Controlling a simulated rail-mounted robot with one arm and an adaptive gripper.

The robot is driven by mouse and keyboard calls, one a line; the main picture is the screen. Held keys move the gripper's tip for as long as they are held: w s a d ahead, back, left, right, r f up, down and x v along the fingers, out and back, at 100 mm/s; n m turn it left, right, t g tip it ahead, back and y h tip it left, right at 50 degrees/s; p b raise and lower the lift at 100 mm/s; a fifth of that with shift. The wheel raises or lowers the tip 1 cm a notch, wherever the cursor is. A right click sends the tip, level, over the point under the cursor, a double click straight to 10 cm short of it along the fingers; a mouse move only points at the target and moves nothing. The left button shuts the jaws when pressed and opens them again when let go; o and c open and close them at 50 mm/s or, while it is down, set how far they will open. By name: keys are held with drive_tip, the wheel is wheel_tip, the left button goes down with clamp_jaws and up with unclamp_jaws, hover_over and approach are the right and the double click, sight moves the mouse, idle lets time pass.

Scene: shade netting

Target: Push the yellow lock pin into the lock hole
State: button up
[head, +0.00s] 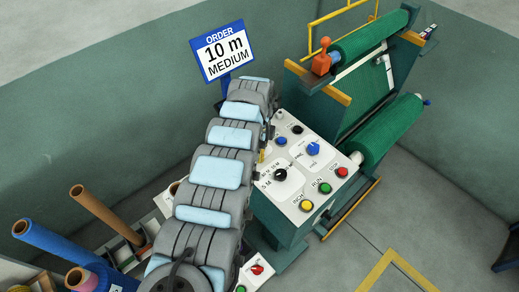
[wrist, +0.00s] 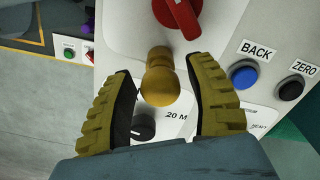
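The yellow lock pin (wrist: 158,80) shows in the wrist view as a rounded knob with a narrower neck, on the white panel below a red handle. My gripper (wrist: 157,68) is open, with one yellow ridged finger left of the pin and one right of it. A gap shows between the pin and each finger. The lock hole is not visible, and I cannot tell how deep the pin sits. In the head view my arm covers the pin area and my gripper cannot be made out clearly.
Close by in the wrist view are the red handle (wrist: 181,17), a blue BACK button (wrist: 243,75), a black ZERO button (wrist: 290,88) and a black knob (wrist: 144,128). The head view shows green netting rolls (head: 385,130) behind the control panel and an order sign (head: 222,52) reading 10 m MEDIUM.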

drive_tip(key=shift+r, duration=0.1)
wheel_tip(320, 180, up, 12)
idle(0.7)
drive_tip(key=shift+a, duration=0.1)
